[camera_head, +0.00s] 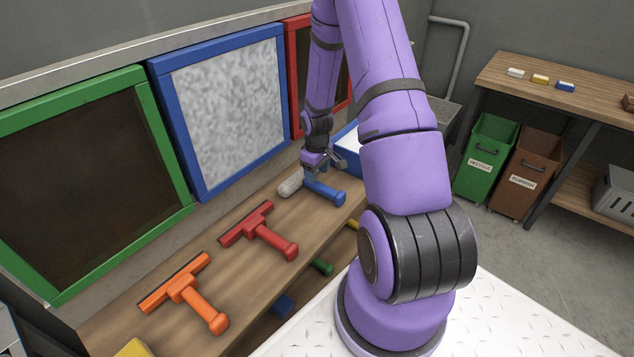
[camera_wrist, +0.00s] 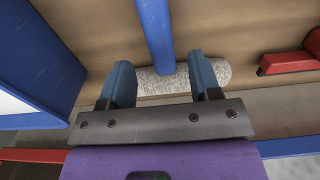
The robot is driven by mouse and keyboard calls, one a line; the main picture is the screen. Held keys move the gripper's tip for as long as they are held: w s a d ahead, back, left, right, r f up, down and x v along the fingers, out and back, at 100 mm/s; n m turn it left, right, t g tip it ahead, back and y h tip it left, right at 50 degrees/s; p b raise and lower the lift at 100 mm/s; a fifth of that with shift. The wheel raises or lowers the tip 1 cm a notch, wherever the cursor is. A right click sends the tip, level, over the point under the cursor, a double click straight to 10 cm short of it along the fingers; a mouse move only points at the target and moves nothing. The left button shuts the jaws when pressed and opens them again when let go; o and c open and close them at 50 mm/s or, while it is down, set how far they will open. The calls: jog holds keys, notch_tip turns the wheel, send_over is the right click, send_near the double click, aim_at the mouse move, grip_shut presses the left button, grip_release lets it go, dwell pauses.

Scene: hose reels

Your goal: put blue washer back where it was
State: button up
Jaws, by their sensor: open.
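The blue washer has a blue handle (camera_head: 325,192) and a fluffy grey-white head (camera_head: 290,187). It lies on the wooden ledge (camera_head: 225,205) below the framed panels, its head toward the wall. My gripper (camera_head: 318,161) is open just above the washer. In the wrist view, my gripper's fingers (camera_wrist: 162,70) stand to either side of the blue handle (camera_wrist: 155,30), with the fluffy head (camera_wrist: 222,75) partly hidden behind them. I cannot tell whether a finger touches the washer.
A red squeegee (camera_head: 262,235) and an orange squeegee (camera_head: 185,290) lie on the ledge to the left. A blue-edged box (camera_head: 347,150) stands close on the right. The blue-framed panel (camera_head: 230,110) is on the wall behind.

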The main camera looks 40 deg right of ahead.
jog(key=s+a+r+t, duration=0.1)
jog(key=a+r, duration=0.3)
jog(key=r, duration=0.7)
jog(key=s+a+r+t+h, duration=0.15)
jog(key=a+r, duration=0.35)
jog(key=r, duration=0.5)
jog(key=s+a+r, duration=0.2)
jog(key=a+r, duration=0.2)
jog(key=r, duration=0.7)
jog(key=s+a+r+t, duration=0.1)
jog(key=s+a+r, duration=0.4)
jog(key=s, duration=0.4)
jog(key=s+a+r+m+t+y, duration=0.1)
jog(key=s+a+r, duration=0.4)
jog(key=s, duration=0.3)
jog(key=shift+s+a+r+m+t, duration=0.3)
jog(key=shift+s+a+r+t, duration=0.1)
jog(key=shift+a, duration=0.35)
